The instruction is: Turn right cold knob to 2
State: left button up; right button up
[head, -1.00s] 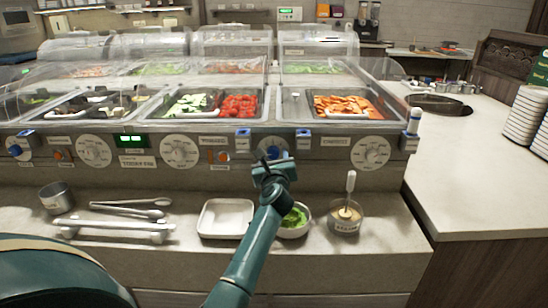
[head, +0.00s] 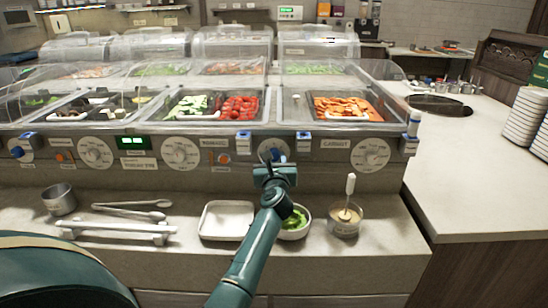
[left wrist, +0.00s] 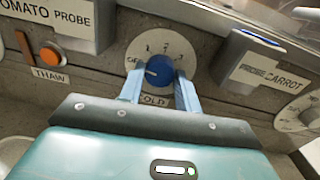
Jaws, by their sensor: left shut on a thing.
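The right cold knob (left wrist: 159,70) is blue and sits on a white round dial (left wrist: 176,46) with the word COLD below it. A white mark on the knob points left, toward the OFF side of the dial; the exact reading is hard to tell. In the head view the blue knob (head: 276,149) is partly hidden by my left gripper (head: 273,163). In the left wrist view the two fingers of my left gripper (left wrist: 159,88) are on either side of the knob, shut on it. My right gripper is not in view.
An orange THAW button (left wrist: 51,56) is left of the dial, and a CARROT PROBE holder (left wrist: 250,62) is to its right. Below, on the ledge, are a white square dish (head: 226,235), a bowl of greens (head: 297,222) and a sauce cup (head: 345,221).

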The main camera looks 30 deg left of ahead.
pick_arm(q)
jog(key=shift+r+m+p, duration=0.15)
jog(key=shift+m+p, duration=0.4)
jog(key=shift+m, duration=0.35)
jog(key=m+p, duration=0.2)
jog(key=m, duration=0.1)
jog(key=shift+m, duration=0.3)
jog(key=m+p, duration=0.1)
jog(key=m, duration=0.2)
jog(key=m+p, duration=0.2)
jog(key=m, duration=0.1)
jog(key=shift+m+t, duration=0.3)
jog(key=m+p, duration=0.1)
jog(key=m, duration=0.2)
jog(key=shift+h, duration=0.3)
jog(key=shift+m, duration=0.6)
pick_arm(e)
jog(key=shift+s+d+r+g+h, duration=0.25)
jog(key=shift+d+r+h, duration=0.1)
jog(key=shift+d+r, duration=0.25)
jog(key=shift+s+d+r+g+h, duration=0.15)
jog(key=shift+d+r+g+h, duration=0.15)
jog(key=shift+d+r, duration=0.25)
pick_arm(q)
jog(key=shift+p, duration=0.3)
